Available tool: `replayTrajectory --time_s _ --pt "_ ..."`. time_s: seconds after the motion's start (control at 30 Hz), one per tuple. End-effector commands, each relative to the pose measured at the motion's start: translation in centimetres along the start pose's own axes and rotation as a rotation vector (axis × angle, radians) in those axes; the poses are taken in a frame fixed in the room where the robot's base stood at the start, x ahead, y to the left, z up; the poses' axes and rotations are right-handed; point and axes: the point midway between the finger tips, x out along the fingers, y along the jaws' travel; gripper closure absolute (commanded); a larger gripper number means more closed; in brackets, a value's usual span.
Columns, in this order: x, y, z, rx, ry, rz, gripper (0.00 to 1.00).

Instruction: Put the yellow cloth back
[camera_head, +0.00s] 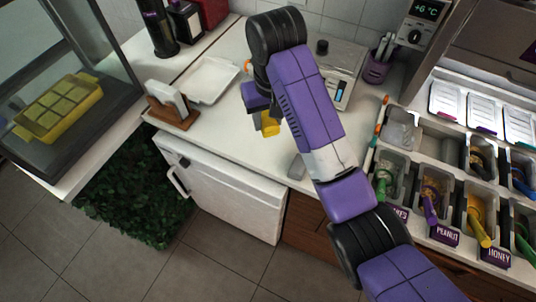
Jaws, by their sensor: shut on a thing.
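The yellow cloth (270,124) hangs below my gripper (262,112), which is shut on it. My arm reaches across from the lower right and its purple links hide most of the gripper, so the fingertips are hard to make out. The cloth is above the white counter, in front of the white tray's right side. I cannot tell whether it touches the counter.
A white tray (208,79) and a wooden napkin holder (172,112) stand on the counter to the left. A scale-like appliance (340,75) and purple utensil cup (376,68) are behind my arm. Topping bins (433,196) fill the right. A glass case (104,40) stands left.

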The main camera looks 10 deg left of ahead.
Motion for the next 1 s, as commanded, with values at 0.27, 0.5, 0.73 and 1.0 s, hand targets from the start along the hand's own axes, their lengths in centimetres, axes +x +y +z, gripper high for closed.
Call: replayTrajectory --time_s 0.27,0.5,0.73,1.0 --pt "6.4 0.1 1.1 0.000 -0.007 0.000 1.00" --pt "8.9 0.1 1.5 0.000 -0.004 0.000 1.00" --pt "11.9 0.1 2.0 0.001 -0.006 0.000 1.00" --pt "13.2 0.1 2.1 0.000 -0.003 0.000 1.00"
